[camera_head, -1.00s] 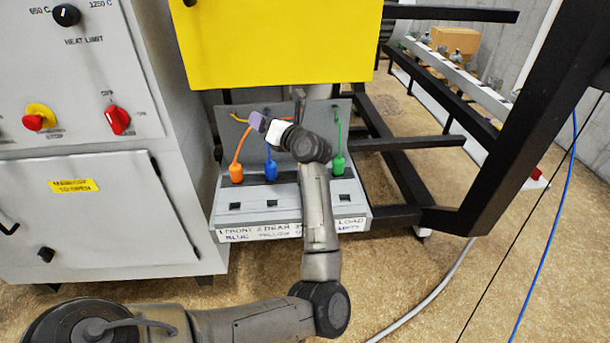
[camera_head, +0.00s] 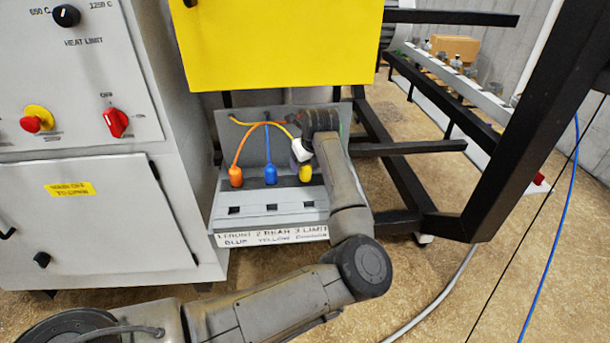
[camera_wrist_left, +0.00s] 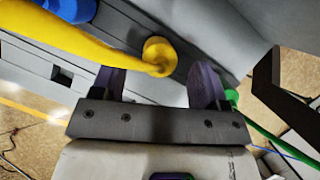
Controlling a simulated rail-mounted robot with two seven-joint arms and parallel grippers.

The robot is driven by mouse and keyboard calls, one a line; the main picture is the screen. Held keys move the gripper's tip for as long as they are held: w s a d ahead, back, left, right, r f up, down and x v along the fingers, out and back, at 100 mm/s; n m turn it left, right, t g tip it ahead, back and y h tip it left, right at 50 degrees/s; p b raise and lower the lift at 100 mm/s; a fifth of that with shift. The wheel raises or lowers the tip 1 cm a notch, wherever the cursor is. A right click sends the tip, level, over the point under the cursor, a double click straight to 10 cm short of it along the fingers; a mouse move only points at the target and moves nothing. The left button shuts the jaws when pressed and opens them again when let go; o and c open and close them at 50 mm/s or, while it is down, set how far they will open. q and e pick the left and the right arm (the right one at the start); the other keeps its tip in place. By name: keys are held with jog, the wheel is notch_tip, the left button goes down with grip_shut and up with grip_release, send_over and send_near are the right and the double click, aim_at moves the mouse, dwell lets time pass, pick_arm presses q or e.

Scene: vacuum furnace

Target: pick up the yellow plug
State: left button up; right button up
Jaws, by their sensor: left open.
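The yellow plug (camera_head: 306,173) sits in the grey socket panel, to the right of the blue plug (camera_head: 270,173). Its yellow cable rises from it. My left gripper (camera_head: 299,160) is at the yellow plug, partly hidden by my own wrist in the head view. In the left wrist view the jaws (camera_wrist_left: 158,84) are open, one purple finger on each side of the yellow plug (camera_wrist_left: 158,52). I see a gap at each side and cannot tell how deep the plug lies between them. My right gripper is not in view.
An orange plug (camera_head: 236,175) stands left of the blue one. A green plug (camera_wrist_left: 232,97) shows beside the right finger in the left wrist view; my arm hides it in the head view. A yellow box (camera_head: 280,45) overhangs the panel, and a black frame (camera_head: 405,170) stands to the right.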

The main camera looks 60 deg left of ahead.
aim_at(304, 171)
pick_arm(q)
jog(key=b+x, duration=0.1)
jog(key=x, duration=0.3)
jog(key=shift+a+f, duration=0.1)
jog(key=shift+f, duration=0.15)
jog(key=c, duration=1)
